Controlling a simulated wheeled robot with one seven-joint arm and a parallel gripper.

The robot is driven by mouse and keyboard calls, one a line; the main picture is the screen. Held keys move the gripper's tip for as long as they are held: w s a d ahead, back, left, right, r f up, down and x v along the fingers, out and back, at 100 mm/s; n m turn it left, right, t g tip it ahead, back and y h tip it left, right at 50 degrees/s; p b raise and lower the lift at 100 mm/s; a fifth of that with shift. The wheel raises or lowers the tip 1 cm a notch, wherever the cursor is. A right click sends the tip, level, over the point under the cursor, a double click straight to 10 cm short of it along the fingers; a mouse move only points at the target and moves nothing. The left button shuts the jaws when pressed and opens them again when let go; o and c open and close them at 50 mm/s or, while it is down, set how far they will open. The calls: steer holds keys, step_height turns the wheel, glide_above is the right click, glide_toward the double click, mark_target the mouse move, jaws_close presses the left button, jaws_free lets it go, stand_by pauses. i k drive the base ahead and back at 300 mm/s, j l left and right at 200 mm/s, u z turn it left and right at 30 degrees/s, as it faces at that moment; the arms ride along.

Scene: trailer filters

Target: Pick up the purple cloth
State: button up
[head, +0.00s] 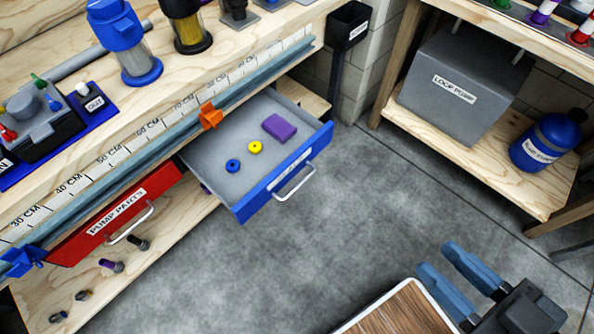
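The purple cloth (279,128) is a small flat folded block. My gripper (443,262) is at the lower right, over the floor and well apart from the drawer. Its two blue fingers are spread apart with nothing visible between them.
A blue ring (233,166) and a yellow ring (255,147) lie in the drawer left of the cloth. The drawer's handle (294,182) juts out. A red drawer (119,213) is shut. A wood-topped surface (397,312) is beside my gripper. The floor between is clear.

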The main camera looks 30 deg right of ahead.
mark_target(277, 127)
steer(key=u, duration=1.2)
steer(key=k+l+z, duration=0.2)
steer(key=z, duration=1)
steer(key=i+l+u, duration=0.25)
steer(key=l+u, duration=0.25)
steer(key=l, duration=0.15)
steer(key=i+l+u, duration=0.15)
steer(key=l+u, duration=0.4)
steer(key=l, duration=0.25)
